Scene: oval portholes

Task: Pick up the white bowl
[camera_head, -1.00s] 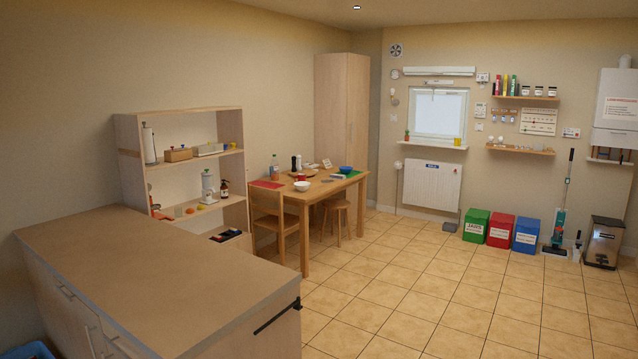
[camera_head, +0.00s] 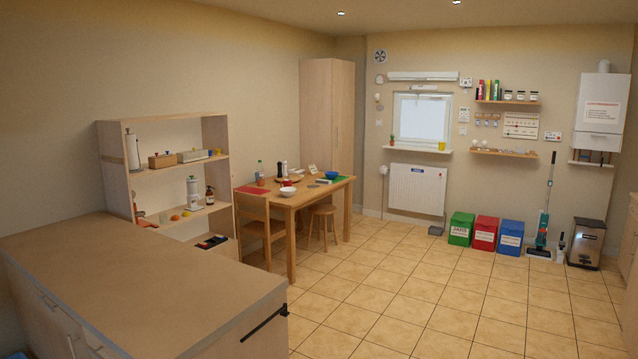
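The white bowl (camera_head: 287,191) is small in the head view. It sits on the wooden dining table (camera_head: 300,199), near the table's front edge, left of the middle. A small red thing shows just behind it. Neither of my grippers is in view.
A chair (camera_head: 260,232) and a stool (camera_head: 322,226) stand at the table. A counter (camera_head: 130,285) fills the lower left, with an open shelf (camera_head: 165,180) behind it. Green, red and blue bins (camera_head: 484,233) line the far wall. The tiled floor (camera_head: 400,285) right of the table is clear.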

